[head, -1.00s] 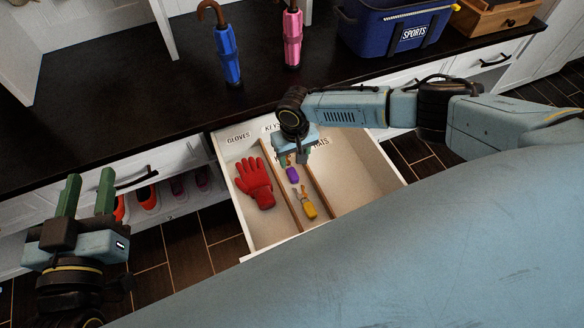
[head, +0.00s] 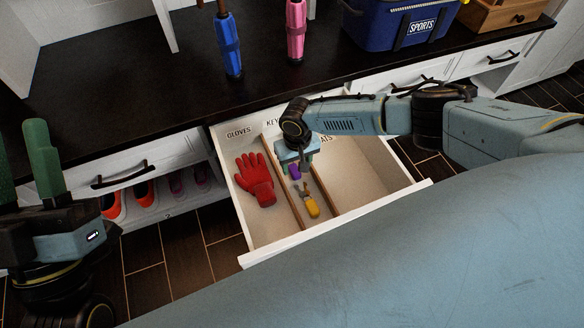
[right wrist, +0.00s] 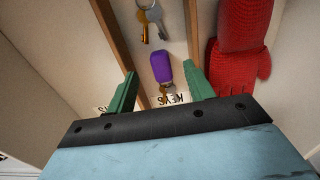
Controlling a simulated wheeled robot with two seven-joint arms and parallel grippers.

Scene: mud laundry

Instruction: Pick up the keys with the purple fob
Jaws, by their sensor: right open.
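The keys with the purple fob (head: 295,171) lie in the middle compartment, labelled KEYS, of the open drawer. In the right wrist view the purple fob (right wrist: 162,67) shows between the fingertips, with its metal keys partly hidden behind the gripper's edge. My right gripper (head: 297,168) points down into this compartment over the keys. In the wrist view its green fingers (right wrist: 161,80) are apart, one on each side of the fob, and hold nothing. My left gripper (head: 42,155) is at the far left, outside the drawer, with its green fingers pointing up and a gap between them.
Keys with a yellow fob (head: 312,208) lie nearer the drawer front in the same compartment. Wooden dividers (head: 284,188) flank it. A red glove (head: 256,180) lies in the left compartment; the right compartment (head: 370,180) looks empty.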

